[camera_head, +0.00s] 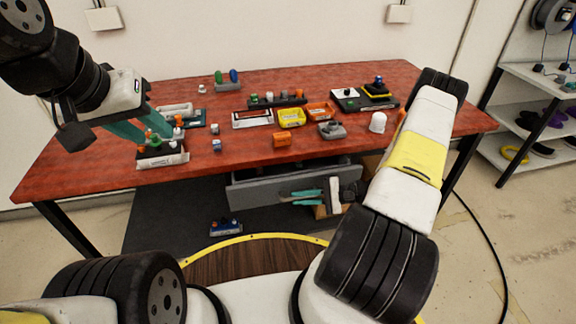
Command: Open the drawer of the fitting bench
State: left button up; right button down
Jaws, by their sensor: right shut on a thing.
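The fitting bench (75,165) has a red top and dark legs. Its grey drawer (250,194) hangs below the front edge at the middle. The drawer stands partly pulled out, with its dark inside showing behind the front panel. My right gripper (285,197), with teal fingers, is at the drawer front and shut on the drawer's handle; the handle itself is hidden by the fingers. My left gripper (145,133) is over the left part of the bench top, its teal fingers apart, close to a small block with coloured knobs (160,158).
Several small parts, a yellow tray (291,117), an orange tray (320,110) and a white cap (378,122) are on the bench top. A blue part (226,228) lies on the dark floor mat (165,215). Shelves (535,125) with spools stand at the right.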

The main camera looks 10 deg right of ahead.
jog(key=s, duration=1.3)
jog(key=shift+s+d, duration=0.15)
jog(key=shift+d, duration=0.1)
jog(key=c, duration=1.7)
grip_release()
jog(key=v, duration=0.8)
